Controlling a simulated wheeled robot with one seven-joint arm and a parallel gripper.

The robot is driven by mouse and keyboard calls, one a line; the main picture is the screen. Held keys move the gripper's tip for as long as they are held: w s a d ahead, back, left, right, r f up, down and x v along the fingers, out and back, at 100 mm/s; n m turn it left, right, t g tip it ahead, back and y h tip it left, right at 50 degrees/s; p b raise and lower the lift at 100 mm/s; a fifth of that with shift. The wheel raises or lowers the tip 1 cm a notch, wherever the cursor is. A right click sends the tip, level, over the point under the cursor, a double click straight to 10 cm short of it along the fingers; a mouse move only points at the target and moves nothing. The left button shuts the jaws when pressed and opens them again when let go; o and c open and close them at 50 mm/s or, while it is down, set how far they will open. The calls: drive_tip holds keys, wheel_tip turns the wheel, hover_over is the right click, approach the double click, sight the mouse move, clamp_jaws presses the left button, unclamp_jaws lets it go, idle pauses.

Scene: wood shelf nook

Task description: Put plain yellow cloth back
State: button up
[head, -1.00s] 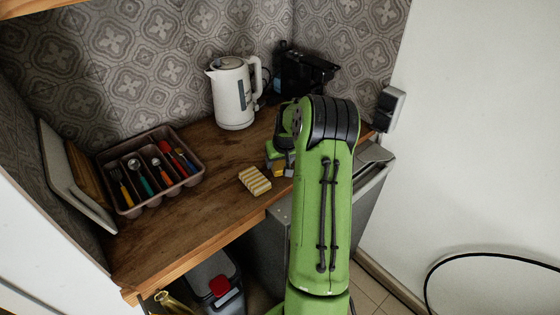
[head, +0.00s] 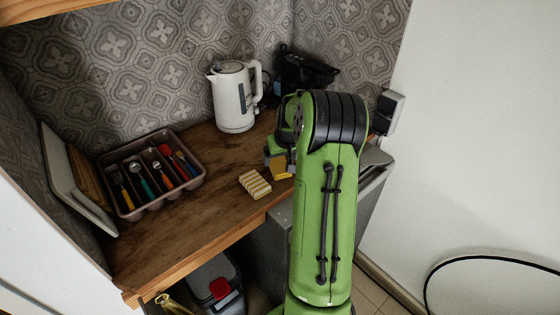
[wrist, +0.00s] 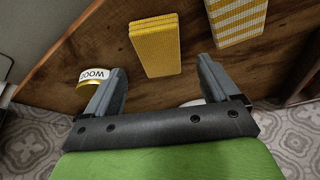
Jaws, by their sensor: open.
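The plain yellow cloth (wrist: 155,44) lies folded on the wooden counter, between and just beyond my fingertips in the wrist view. In the head view the plain yellow cloth (head: 281,168) shows beside my gripper, partly hidden by my arm. My gripper (wrist: 161,72) is open, with one finger on each side of the cloth's line and nothing visibly held. In the head view my gripper (head: 276,153) is over the counter and mostly hidden by my arm. A yellow-and-white striped cloth (head: 255,184) lies left of the plain one; in the wrist view the striped cloth (wrist: 236,18) is to the right.
A white kettle (head: 233,97) and a dark appliance (head: 302,75) stand at the back. A cutlery tray (head: 197,183) is on the left. A round container labelled "WOO" (wrist: 95,75) sits close to my left finger in the wrist view. The counter's front middle is clear.

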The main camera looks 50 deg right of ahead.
drive_tip(key=v, duration=0.7)
drive_tip(key=s+a+r+n, duration=0.25)
drive_tip(key=a+r, duration=0.25)
drive_tip(key=a, duration=0.7)
drive_tip(key=s+a+r+n, duration=0.1)
drive_tip(key=s+a+r, duration=0.2)
drive_tip(key=a+r, duration=0.55)
drive_tip(key=s+a+f+n+t+y, duration=0.1)
drive_tip(key=s+a+f, duration=0.3)
drive_tip(key=s+a, duration=0.8)
drive_tip(key=shift+s+n+t+y+p, duration=0.4)
drive_tip(key=shift+s+n+y, duration=0.25)
drive_tip(key=shift+s, duration=0.1)
